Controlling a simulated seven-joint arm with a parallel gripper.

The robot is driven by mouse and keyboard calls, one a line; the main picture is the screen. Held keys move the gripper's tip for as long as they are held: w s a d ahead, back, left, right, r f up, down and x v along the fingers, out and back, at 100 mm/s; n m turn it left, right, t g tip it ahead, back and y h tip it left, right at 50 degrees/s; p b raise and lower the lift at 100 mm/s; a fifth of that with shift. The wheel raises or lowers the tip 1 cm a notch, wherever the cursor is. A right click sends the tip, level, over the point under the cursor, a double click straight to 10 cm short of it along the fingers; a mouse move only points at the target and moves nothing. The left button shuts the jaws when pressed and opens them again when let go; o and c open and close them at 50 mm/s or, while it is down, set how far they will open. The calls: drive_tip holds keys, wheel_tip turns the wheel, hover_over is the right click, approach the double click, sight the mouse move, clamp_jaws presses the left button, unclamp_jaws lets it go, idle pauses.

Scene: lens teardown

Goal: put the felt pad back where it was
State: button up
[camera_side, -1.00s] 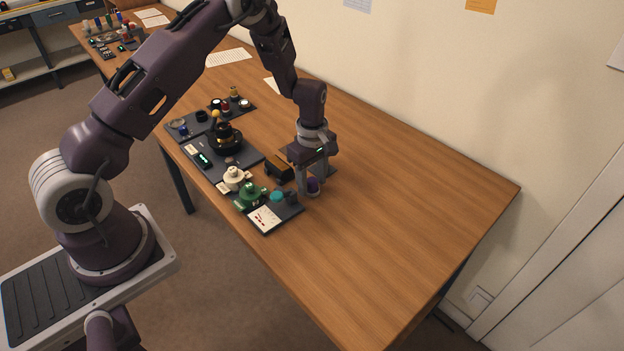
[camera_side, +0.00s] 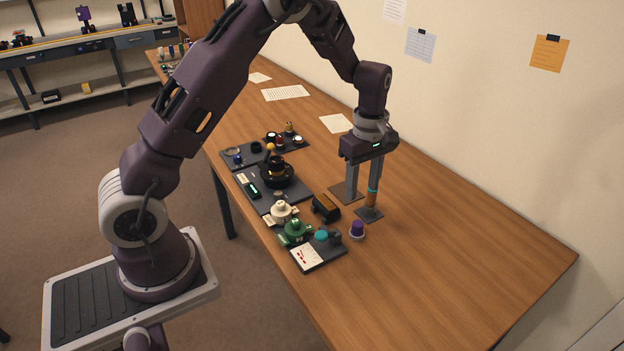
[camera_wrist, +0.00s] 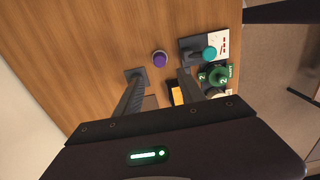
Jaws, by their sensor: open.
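I cannot tell for certain which thing is the felt pad. A flat dark square (camera_side: 345,193) lies on the table by my gripper's left finger. A small purple-topped round piece with a pale base (camera_side: 357,229) stands on bare wood; it also shows in the wrist view (camera_wrist: 159,58). My gripper (camera_side: 362,186) is open with nothing visible between its fingers, behind the purple piece in the side view.
A black-and-orange block (camera_side: 326,208) lies beside my gripper. Green (camera_side: 295,232) and cream (camera_side: 282,212) fixtures and a mat with a black ring assembly (camera_side: 276,174) stand left. The right side is clear.

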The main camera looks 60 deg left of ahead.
drive_tip(key=s+d+r+m+t, duration=0.4)
drive_tip(key=s+r+m, duration=0.55)
drive_tip(key=r, duration=0.75)
drive_tip(key=s+d+r+m, duration=0.1)
drive_tip(key=s+m, duration=0.3)
drive_tip(key=s, duration=0.5)
drive_tip(key=s+d+r+m+t, duration=0.1)
drive_tip(key=s+m, duration=0.3)
drive_tip(key=s, duration=0.5)
drive_tip(key=shift+s+d+t, duration=0.3)
drive_tip(key=shift+s+d, duration=0.1)
